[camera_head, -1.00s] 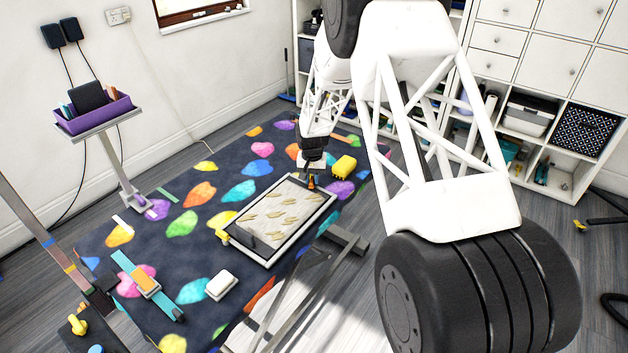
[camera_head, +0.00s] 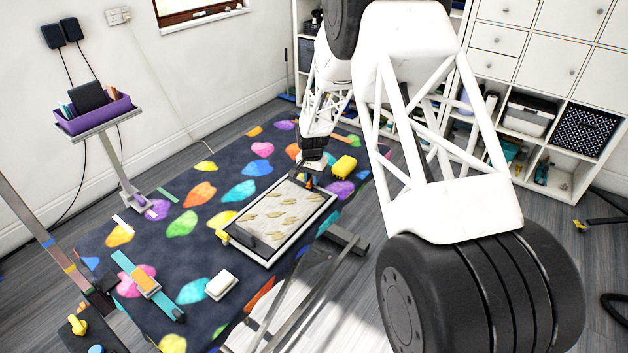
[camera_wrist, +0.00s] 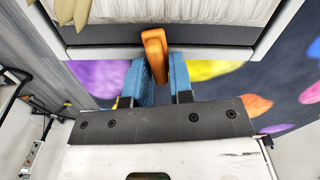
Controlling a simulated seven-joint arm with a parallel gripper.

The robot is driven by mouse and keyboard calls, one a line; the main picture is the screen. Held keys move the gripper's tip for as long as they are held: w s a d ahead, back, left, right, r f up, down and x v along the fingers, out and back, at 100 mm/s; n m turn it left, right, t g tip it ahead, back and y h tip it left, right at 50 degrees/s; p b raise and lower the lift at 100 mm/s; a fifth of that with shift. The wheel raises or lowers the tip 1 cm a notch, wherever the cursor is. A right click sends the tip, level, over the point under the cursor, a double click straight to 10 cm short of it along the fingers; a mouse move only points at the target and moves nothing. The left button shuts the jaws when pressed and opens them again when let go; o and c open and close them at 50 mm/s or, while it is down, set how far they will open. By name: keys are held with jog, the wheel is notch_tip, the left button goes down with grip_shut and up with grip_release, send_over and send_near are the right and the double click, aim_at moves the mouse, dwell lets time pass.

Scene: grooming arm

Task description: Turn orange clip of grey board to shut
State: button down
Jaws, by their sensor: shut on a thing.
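The grey board (camera_head: 235,243) lies on the patterned mat, with a pale panel of beige leaf shapes inside its frame. Its near edge shows across the top of the wrist view (camera_wrist: 100,52). The orange clip (camera_wrist: 154,50) sits at that edge, turned roughly across it, with its upper end over the frame. My gripper (camera_wrist: 162,72) has its blue fingers on either side of the clip's lower end and is shut on it. In the head view, my gripper (camera_head: 306,181) is at the board's far corner, and the clip is mostly hidden there.
A yellow block (camera_head: 344,165) lies close to my gripper, just right of it. A white block (camera_head: 221,285) and a teal strip with an orange piece (camera_head: 147,284) lie on the mat (camera_head: 165,245). A purple tray (camera_head: 95,115) stands at left.

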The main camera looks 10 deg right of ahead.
jog(key=shift+m, duration=0.6)
jog(key=c, duration=1.1)
grip_release()
jog(key=shift+o, duration=0.2)
jog(key=shift+r, duration=4)
jog(key=shift+o, duration=0.3)
jog(key=o, duration=0.5)
